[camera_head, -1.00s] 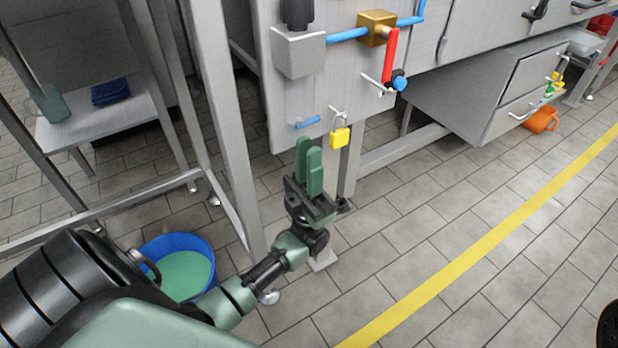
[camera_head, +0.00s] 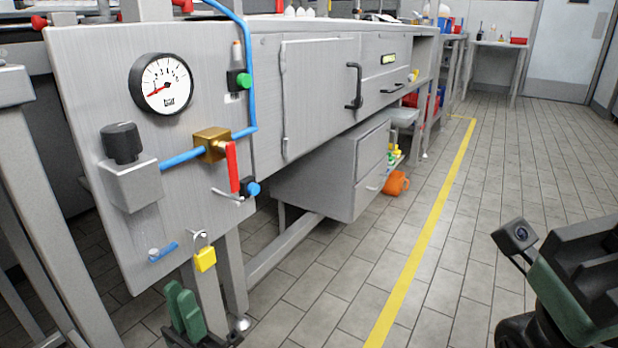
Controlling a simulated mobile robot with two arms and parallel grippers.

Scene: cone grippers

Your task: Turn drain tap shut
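A brass valve block (camera_head: 211,144) sits on the grey panel in a blue pipe. Its red lever (camera_head: 232,168) hangs down, across the pipe run to its left. A small blue handle (camera_head: 163,252) is low on the panel; I cannot tell which of the two is the drain tap. My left gripper (camera_head: 183,300) is at the bottom edge, below the panel and apart from both handles. Its green fingers are together with nothing between them. Part of my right gripper's black and green body (camera_head: 580,275) shows at the lower right; its fingertips are not visible.
A yellow padlock (camera_head: 205,259) hangs beside the blue handle. A black knob (camera_head: 122,143), a gauge (camera_head: 163,84) and a green push button (camera_head: 243,81) are on the panel. A drawer unit (camera_head: 340,175) juts out to the right. The floor around the yellow line (camera_head: 425,240) is clear.

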